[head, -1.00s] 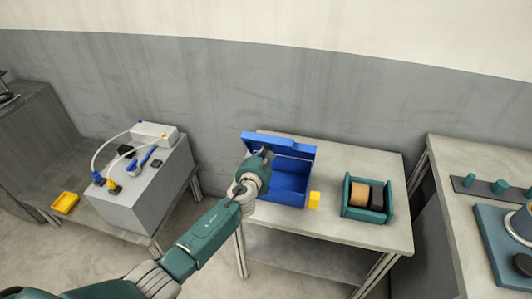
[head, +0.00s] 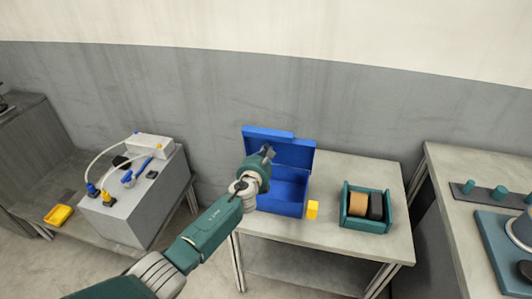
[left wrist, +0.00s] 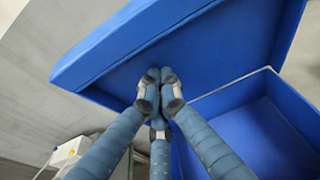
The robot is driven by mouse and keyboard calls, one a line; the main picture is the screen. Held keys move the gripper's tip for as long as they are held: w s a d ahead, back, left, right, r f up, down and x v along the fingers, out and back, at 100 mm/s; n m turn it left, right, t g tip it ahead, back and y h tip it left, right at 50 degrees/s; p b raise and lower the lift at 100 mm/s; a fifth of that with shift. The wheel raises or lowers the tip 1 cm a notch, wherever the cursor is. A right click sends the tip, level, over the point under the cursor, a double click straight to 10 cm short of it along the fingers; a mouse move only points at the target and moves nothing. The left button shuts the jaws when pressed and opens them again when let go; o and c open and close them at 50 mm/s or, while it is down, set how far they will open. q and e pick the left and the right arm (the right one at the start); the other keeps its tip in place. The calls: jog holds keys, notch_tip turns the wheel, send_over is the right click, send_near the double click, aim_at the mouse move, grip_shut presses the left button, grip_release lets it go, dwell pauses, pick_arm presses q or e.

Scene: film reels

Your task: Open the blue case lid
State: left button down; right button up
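The blue case (head: 288,192) stands on the middle table with its blue lid (head: 290,148) raised at the back, close to upright. The case interior is visible and looks empty. My left gripper (head: 267,152) is in front of the lid's inner face. In the left wrist view, its fingers (left wrist: 160,78) are closed together, with the tips at the inner face of the lid (left wrist: 215,45); contact looks likely. Nothing shows between the fingers. The case's open box (left wrist: 250,135) lies below and right of them. My forearm hides the case's left part in the head view. My right gripper is not in view.
A yellow block (head: 312,210) sits right of the case on the grey table (head: 325,236). A green crate (head: 362,223) holding brown and black items stands further right. A grey box with cables (head: 133,205) is at left. The wall (head: 350,110) is close behind the lid.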

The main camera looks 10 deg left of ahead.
pick_arm(q)
jog(key=w+b, duration=0.2)
jog(key=w+f+b, duration=0.1)
jog(key=w, duration=0.1)
jog(key=shift+b, duration=0.4)
jog(key=shift+s+r+p, duration=0.2)
jog(key=shift+s+p, duration=0.1)
jog(key=shift+p, duration=0.15)
jog(key=s+p, duration=0.7)
jog(key=s, duration=0.5)
jog(key=shift+s+a, duration=0.15)
jog(key=shift+s, duration=0.15)
